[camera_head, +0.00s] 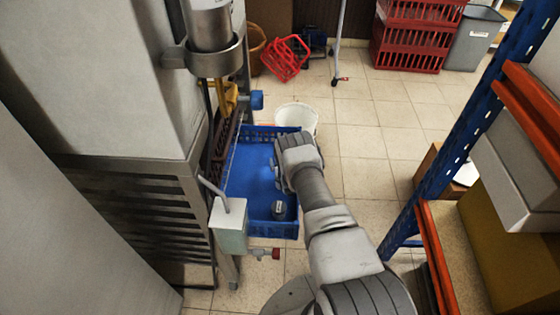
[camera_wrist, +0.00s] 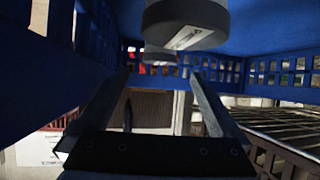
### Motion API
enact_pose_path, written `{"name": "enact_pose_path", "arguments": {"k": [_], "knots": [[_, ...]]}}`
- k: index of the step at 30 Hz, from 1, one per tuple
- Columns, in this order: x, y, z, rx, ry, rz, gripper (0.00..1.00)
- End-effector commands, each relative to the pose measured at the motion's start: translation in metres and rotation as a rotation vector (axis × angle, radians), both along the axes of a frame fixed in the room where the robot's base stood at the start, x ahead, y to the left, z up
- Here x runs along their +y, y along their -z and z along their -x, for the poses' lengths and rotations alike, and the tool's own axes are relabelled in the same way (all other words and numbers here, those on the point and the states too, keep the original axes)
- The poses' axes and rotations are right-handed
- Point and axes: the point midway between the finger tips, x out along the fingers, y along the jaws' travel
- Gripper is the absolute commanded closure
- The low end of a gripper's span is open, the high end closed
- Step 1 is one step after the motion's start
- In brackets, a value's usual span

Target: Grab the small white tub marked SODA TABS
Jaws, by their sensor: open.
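A small tub (camera_head: 279,207) with a dark end and a pale part sits in the blue crate (camera_head: 262,229), near its front right corner. In the wrist view, which looks upside down, a small tub (camera_wrist: 186,22) with a grey end and a white label shows large at the top, against the crate floor. I cannot read its label. My gripper (camera_head: 281,178) is at the crate's right side, behind the tub in the head view. In the wrist view my gripper (camera_wrist: 162,73) is open, its two fingers apart with nothing held between them.
A grey-green box (camera_head: 229,225) on a post stands at the crate's front left. A white bucket (camera_head: 297,118) stands behind the crate. Blue and orange shelving (camera_head: 452,165) rises on the right. Clear tiled floor (camera_head: 368,150) lies between the crate and shelving.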

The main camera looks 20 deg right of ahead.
Motion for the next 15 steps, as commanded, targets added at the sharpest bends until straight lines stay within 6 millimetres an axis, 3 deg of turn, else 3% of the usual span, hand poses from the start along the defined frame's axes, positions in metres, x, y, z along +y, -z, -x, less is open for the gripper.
{"name": "enact_pose_path", "arguments": {"k": [8,15], "knots": [[-0.003,0.009,-0.011,0.001,0.000,0.000,0.00],[-0.008,0.026,-0.037,0.000,0.000,0.000,0.00]]}}
